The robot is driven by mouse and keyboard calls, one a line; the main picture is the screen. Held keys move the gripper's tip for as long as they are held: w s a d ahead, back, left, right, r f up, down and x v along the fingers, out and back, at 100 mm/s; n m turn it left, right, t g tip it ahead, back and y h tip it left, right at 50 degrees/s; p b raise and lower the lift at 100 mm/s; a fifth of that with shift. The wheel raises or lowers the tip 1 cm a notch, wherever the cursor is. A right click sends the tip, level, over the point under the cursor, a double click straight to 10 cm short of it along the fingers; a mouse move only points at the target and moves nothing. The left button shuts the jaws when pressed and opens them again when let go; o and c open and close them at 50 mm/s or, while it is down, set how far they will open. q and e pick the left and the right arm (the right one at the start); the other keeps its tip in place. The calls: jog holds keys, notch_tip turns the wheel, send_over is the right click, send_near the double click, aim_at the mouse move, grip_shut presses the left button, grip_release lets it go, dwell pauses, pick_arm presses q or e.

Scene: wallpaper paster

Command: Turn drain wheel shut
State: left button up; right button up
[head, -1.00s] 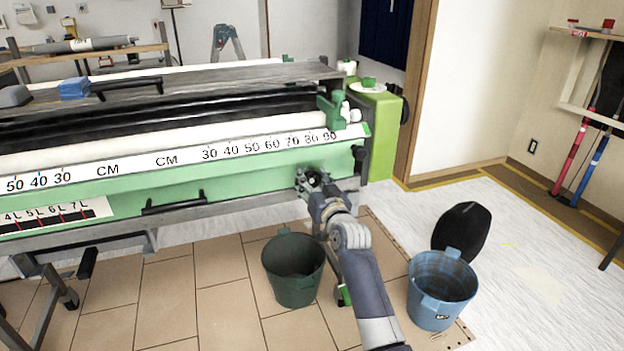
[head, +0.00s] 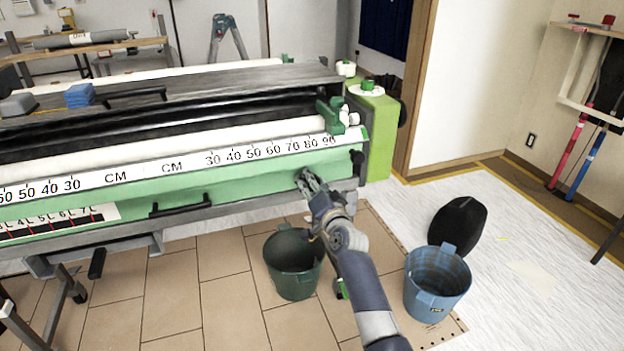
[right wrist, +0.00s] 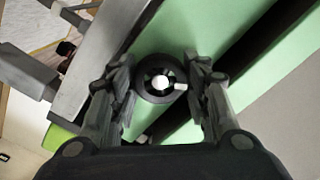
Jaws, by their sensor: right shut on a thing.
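The drain wheel (right wrist: 158,99) is a small dark ring with a pale hub and a short pale handle, on the green front panel (head: 240,184) of the pasting machine. In the right wrist view it sits between the two fingers of my right gripper (right wrist: 158,66), which is shut on its rim. In the head view my right gripper (head: 308,184) reaches the panel's right end below the ruler scale, and its fingers hide the wheel. My left gripper is not in view.
A dark green bucket (head: 291,278) stands on the tiled floor below the wheel. A blue bucket (head: 436,285) stands right of my right arm, with a black rounded object (head: 457,227) behind it. Open white floor lies to the right.

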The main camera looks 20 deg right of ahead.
jog(key=m, duration=0.2)
jog(key=shift+r+m+p, duration=0.1)
jog(key=shift+m+p, duration=0.25)
jog(key=shift+m, duration=0.05)
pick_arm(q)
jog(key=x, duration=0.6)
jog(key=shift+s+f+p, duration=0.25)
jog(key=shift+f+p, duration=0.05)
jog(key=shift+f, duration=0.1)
pick_arm(e)
jog(key=shift+m, duration=1.8)
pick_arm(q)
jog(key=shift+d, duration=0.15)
pick_arm(e)
jog(key=o, duration=1.1)
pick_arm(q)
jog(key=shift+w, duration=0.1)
pick_arm(e)
jog(key=s, duration=1.2)
jog(key=shift+d, duration=0.25)
